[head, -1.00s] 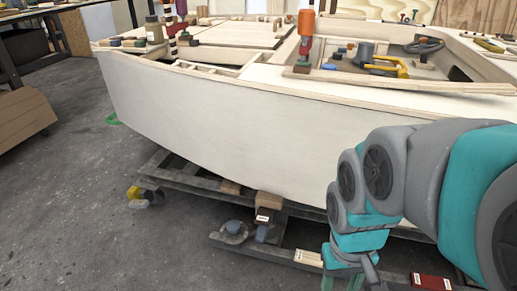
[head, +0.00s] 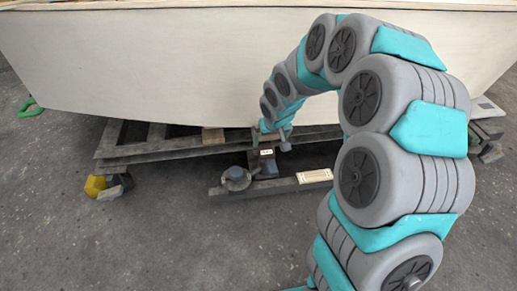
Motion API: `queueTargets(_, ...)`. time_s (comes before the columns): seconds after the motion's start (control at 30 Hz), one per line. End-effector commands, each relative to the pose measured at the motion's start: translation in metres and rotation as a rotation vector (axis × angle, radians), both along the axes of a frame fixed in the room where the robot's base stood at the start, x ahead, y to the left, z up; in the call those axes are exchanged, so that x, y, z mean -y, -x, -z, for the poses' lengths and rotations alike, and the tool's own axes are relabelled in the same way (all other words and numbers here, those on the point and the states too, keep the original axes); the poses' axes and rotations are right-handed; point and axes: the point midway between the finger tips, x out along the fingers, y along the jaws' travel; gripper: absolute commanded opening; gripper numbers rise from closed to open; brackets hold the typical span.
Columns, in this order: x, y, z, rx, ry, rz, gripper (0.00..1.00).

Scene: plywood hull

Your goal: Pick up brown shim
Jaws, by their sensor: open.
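A brown shim (head: 267,140) sits under the lower edge of the pale hull, on the dark support frame. It is small in the head view and partly hidden by my gripper. My gripper (head: 275,134) is open, reaching down at the shim, with one finger to its left and one to its right. I cannot tell whether the fingers touch it. A dark block with a white label (head: 266,153) shows just in front of and below the shim.
Another brown block (head: 213,135) lies under the hull to the left. The dark support frame (head: 150,151) runs beneath the pale hull (head: 150,65). A dark beam (head: 240,187) lies in front. A yellow-and-grey piece (head: 97,186) is at left. The near floor at left is clear.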

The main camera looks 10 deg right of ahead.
Motion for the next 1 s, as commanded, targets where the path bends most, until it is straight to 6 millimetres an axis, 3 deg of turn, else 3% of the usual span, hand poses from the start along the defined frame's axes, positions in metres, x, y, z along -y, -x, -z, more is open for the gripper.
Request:
queueTargets(0.57,-0.001,-0.021,0.040,0.007,-0.004,-0.002,1.00)
queueTargets(0.83,-0.001,-0.035,0.071,0.005,-0.003,0.000,1.00)
queueTargets(1.0,-0.001,-0.039,0.077,0.006,-0.002,0.000,1.00)
